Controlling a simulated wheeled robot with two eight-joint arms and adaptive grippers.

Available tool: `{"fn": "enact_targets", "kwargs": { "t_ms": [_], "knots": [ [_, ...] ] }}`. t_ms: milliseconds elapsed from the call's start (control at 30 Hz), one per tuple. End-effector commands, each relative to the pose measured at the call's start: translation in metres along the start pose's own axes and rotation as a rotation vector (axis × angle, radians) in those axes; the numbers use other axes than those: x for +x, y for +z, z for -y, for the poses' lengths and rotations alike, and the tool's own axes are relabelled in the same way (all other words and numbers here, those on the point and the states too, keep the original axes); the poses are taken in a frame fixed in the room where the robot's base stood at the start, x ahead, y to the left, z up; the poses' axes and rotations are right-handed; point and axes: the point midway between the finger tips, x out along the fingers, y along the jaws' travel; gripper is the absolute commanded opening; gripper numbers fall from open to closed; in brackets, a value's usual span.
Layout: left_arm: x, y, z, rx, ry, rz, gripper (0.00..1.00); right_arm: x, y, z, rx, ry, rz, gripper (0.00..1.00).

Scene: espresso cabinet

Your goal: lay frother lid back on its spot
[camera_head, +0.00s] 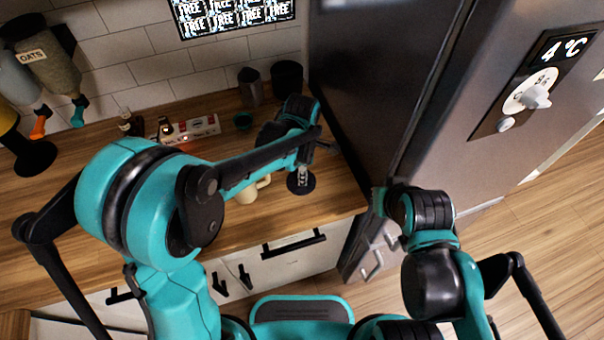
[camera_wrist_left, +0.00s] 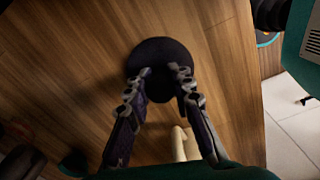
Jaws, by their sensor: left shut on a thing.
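The frother lid looks like a black round disc (camera_head: 306,187) at the counter's front right in the head view. In the left wrist view the dark lid (camera_wrist_left: 160,52) lies between the fingertips, with wood behind it. My left gripper (camera_head: 301,174) points down over the lid and is shut on its middle part; the fingers (camera_wrist_left: 162,74) hide some of it. I cannot tell whether the lid touches the counter. My right arm (camera_head: 430,230) is at the right, by the fridge; its fingers do not show clearly.
A cream mug (camera_head: 247,193) stands just left of the lid. A red and white box (camera_head: 190,128) is behind my left arm. The fridge (camera_head: 385,80) bounds the counter's right side.

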Motion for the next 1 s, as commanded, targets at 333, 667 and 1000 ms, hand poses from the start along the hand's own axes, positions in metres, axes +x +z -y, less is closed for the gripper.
{"fn": "enact_targets", "kwargs": {
  "t_ms": [333,667,1000],
  "knots": [
    [0.003,0.000,0.000,0.000,0.000,0.000,0.43,0.002,0.001,0.000,0.000,0.000,0.000,0.00],
    [-0.015,0.000,0.000,0.000,0.000,0.000,0.43,-0.005,-0.003,0.000,0.000,0.000,0.000,0.00],
    [-0.089,0.000,0.000,0.000,0.000,0.000,0.43,-0.022,-0.016,0.000,0.000,0.000,0.000,0.00]
  ]
}}
